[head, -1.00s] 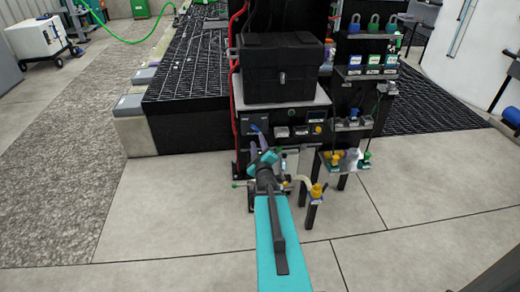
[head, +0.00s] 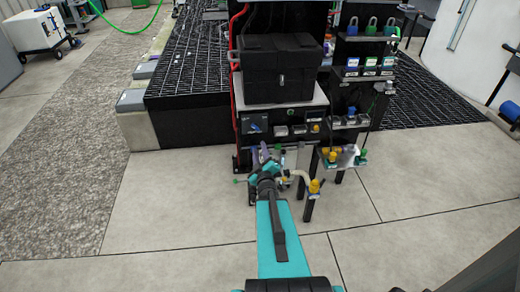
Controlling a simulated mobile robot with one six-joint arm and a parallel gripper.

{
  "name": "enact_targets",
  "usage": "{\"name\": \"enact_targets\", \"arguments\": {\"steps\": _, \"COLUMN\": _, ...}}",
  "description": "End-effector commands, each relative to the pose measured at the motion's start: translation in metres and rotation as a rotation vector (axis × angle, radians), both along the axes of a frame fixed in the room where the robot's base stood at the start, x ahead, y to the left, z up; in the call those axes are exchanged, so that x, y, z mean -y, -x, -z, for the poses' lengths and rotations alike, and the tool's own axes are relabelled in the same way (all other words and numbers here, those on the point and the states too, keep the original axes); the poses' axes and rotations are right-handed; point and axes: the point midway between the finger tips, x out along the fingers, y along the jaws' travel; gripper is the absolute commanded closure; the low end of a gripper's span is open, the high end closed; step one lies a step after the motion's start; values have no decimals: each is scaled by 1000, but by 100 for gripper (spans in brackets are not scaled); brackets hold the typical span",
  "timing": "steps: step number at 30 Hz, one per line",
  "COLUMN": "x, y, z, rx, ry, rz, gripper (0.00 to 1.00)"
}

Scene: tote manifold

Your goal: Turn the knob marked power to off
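A black control panel (head: 270,112) stands below the large black case. A small blue knob (head: 256,127) sits on a dark plate at the panel's left. A yellow-orange knob (head: 316,127) sits at its right. The lettering is too small to read, so I cannot tell which is marked power. My gripper (head: 265,155) is at the end of my teal arm, in front of and below the panel. It appears apart from the blue knob. Its fingers are small and blend into the fittings behind, so their opening is unclear.
A black case (head: 279,70) stands on the shelf above the panel. Right of it is a rack with padlocks (head: 371,27) and small boxes (head: 370,68). A yellow-topped post (head: 313,190) stands close right of my arm. The floor (head: 170,205) to the left is clear.

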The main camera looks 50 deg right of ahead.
Motion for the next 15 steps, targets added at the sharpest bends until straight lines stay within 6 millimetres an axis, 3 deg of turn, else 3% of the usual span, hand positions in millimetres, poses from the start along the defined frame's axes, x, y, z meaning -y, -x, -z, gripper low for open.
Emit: {"name": "enact_targets", "arguments": {"steps": 15, "x": -4, "y": 5, "z": 0, "rx": 1, "ry": 0, "rz": 1, "gripper": 70}}
